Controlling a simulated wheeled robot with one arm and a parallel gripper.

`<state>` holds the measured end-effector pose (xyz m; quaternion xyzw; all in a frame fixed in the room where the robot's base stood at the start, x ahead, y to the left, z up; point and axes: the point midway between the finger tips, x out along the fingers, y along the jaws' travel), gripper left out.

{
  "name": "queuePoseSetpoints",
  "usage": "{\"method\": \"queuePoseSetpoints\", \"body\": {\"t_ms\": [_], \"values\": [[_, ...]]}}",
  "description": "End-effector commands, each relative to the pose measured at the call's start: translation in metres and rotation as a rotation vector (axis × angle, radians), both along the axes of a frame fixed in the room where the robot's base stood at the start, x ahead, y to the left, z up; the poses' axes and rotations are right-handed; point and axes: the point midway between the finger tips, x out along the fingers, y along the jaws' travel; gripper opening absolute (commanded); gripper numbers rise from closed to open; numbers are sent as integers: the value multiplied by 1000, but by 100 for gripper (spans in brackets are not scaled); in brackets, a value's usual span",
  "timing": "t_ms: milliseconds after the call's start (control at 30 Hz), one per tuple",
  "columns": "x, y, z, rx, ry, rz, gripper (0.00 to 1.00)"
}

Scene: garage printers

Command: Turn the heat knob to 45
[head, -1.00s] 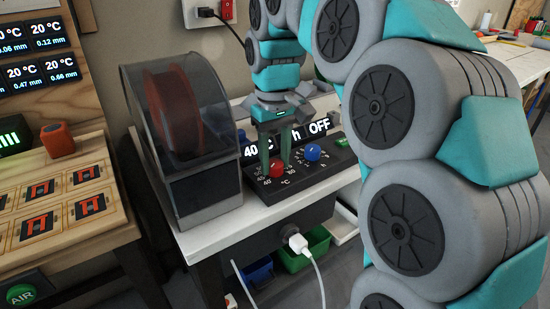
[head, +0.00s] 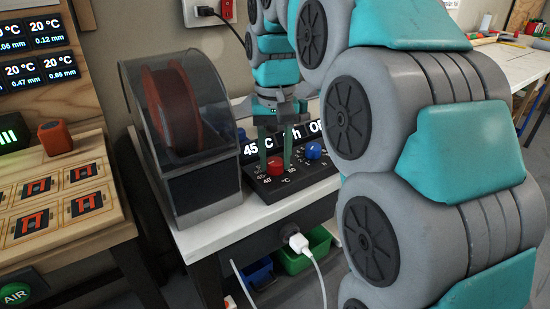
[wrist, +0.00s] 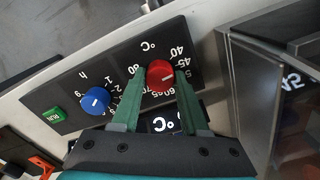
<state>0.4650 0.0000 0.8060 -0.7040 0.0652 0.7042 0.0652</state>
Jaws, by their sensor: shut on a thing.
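The red heat knob (head: 276,167) sits on the black control panel (head: 262,190), with a dial of numbers and °C around it. The display (head: 252,147) behind it reads 45 at its left end; the rest is partly hidden by my gripper. My gripper (head: 276,160) points down with its green fingers on either side of the red knob, shut on it. In the wrist view the fingers (wrist: 158,85) straddle the red knob (wrist: 160,74), and the dial shows 40, 45 and higher numbers around it.
A blue knob (head: 313,151) marked h is right of the red one. A green RUN button (wrist: 55,114) shows in the wrist view. The clear-lidded spool box (head: 190,150) stands close on the left. A white cable (head: 299,242) plugs into the table front.

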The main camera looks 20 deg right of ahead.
Motion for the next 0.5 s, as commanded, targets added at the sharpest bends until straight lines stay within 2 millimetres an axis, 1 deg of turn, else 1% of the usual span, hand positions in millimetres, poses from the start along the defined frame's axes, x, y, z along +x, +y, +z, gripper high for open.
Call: {"method": "queuePoseSetpoints", "body": {"t_ms": [200, 500], "values": [[-1, 0, -1, 0, 3, -71, 0], [0, 0, 0, 1, 3, -91, 0]]}}
